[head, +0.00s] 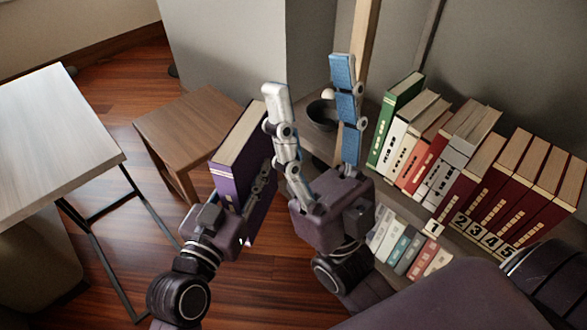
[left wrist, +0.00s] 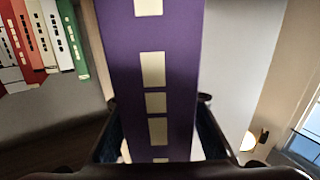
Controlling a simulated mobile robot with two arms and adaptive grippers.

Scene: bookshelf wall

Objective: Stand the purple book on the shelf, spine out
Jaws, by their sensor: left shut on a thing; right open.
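The purple book (head: 225,184) is upright and slightly tilted in my left gripper (head: 240,205), left of the shelf in the head view. Its purple spine with pale label marks fills the middle of the left wrist view (left wrist: 175,60), facing that camera. The left fingers are shut on its two sides, near the spine. My right gripper (head: 308,82) is open and empty, its two long fingers pointing up between the purple book and the shelf. The shelf (head: 397,201) is at the right, and my right gripper hides part of its left end.
A row of green, white, red and grey books (head: 420,145) and dark red numbered volumes (head: 520,190) stands on the shelf. A dark bowl (head: 322,112) is left of the green book. A brown stool (head: 180,130) and grey table (head: 50,140) stand left.

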